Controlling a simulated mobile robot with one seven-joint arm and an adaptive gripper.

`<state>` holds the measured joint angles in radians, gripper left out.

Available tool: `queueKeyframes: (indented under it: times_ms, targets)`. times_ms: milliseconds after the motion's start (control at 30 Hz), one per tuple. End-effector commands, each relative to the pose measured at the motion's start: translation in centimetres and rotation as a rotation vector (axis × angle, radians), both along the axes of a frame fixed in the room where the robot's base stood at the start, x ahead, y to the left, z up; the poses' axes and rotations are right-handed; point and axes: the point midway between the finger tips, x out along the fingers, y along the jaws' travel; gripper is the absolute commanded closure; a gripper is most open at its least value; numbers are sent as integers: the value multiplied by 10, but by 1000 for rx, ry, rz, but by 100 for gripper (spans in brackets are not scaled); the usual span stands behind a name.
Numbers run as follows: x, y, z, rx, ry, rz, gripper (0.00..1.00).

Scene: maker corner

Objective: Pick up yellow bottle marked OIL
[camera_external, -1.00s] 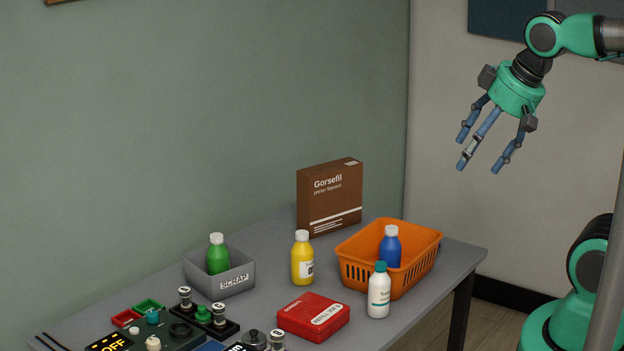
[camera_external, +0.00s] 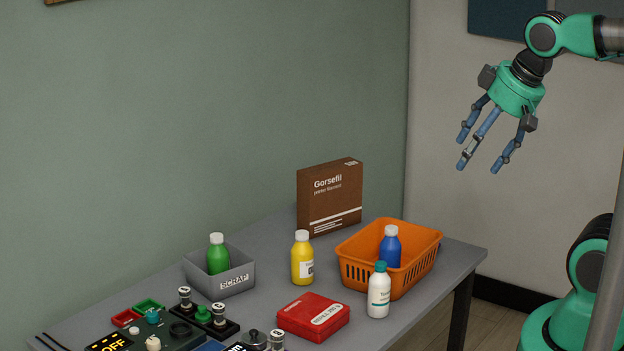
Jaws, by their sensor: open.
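A yellow bottle (camera_external: 302,262) with a white cap stands upright on the grey table, between the grey scrap bin and the orange basket. Its white label is turned to the right and its lettering is too small to read. My gripper (camera_external: 484,160) hangs in the air at the upper right, above and to the right of the table, well away from the bottle. Its blue fingers are spread open and empty, pointing downward.
An orange basket (camera_external: 343,268) holds a blue bottle (camera_external: 390,248); a white bottle (camera_external: 379,293) stands before it. A brown box (camera_external: 330,200) stands behind the yellow bottle. A red case (camera_external: 313,317) lies in front. The grey SCRAP bin (camera_external: 236,281) holds a green bottle (camera_external: 217,256).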

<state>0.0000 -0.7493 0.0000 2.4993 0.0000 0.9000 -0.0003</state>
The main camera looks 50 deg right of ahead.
Motion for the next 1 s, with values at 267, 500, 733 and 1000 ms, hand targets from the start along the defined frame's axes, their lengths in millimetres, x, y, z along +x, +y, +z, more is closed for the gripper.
queueKeyframes:
  times_ms: [267, 500, 733, 1000]
  targets:
    - [17, -2, 6, -5, 16, 4, 31]
    - [59, -7, 19, -17, 53, 13, 31]
    - [110, -16, 25, -29, 96, 26, 31]
    - [174, -27, 23, -42, 144, 44, 31]
